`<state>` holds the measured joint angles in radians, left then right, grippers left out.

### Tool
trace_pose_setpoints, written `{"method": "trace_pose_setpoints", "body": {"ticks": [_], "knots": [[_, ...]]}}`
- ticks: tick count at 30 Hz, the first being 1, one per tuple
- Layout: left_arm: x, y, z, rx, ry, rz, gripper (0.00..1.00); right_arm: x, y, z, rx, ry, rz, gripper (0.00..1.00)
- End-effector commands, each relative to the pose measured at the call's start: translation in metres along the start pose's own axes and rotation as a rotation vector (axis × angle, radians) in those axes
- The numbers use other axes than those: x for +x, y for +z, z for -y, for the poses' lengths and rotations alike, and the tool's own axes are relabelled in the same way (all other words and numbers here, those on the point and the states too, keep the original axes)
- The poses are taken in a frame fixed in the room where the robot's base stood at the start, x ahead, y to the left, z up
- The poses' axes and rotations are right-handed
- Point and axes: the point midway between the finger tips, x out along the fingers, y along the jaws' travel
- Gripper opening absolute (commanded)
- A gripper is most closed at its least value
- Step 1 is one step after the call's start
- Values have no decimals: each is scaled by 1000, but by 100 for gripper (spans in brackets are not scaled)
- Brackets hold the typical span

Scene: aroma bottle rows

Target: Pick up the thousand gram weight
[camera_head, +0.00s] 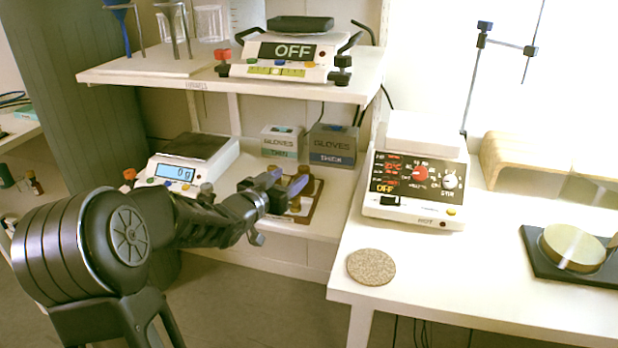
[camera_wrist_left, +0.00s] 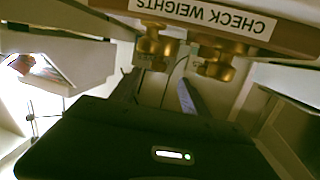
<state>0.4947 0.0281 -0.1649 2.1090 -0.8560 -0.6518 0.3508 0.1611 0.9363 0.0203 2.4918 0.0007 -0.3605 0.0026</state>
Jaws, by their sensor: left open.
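The check weights stand on a brown tray (camera_head: 314,205) on the lower shelf, mostly hidden by my left gripper (camera_head: 283,183) in the head view. The left wrist view shows the tray's "CHECK WEIGHTS" label (camera_wrist_left: 204,14) upside down. Brass weights show there, one at the left (camera_wrist_left: 152,48) and one at the right (camera_wrist_left: 215,66). I cannot read which is the thousand gram weight. My left gripper is open and empty, with its fingers reaching toward the weights. I cannot tell whether a finger touches one. My right gripper is not in view.
A balance (camera_head: 186,165) reading 0 g stands left of the tray. Glove boxes (camera_head: 333,145) stand behind it. The upper shelf (camera_head: 130,77) overhangs the back, carrying a device marked OFF (camera_head: 288,62). A stirring hotplate (camera_head: 418,188) and a cork mat (camera_head: 371,267) are on the right bench.

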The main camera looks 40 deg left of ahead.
Motion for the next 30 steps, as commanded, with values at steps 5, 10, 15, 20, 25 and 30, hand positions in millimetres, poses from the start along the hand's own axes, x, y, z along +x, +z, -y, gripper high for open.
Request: {"method": "trace_pose_setpoints", "body": {"ticks": [5, 10, 15, 20, 25, 30], "knots": [[0, 0, 0, 0, 0, 0, 54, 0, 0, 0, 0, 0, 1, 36], [12, 1, 0, 1, 1, 1, 54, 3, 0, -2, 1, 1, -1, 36], [26, 1, 0, 0, 0, 1, 54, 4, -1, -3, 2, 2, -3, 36], [26, 0, 0, 0, -1, 1, 54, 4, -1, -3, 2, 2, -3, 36], [29, 1, -1, 0, 0, 1, 54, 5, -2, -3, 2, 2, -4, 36], [50, 2, -4, 1, 3, 0, 54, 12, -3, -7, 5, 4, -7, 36]]}}
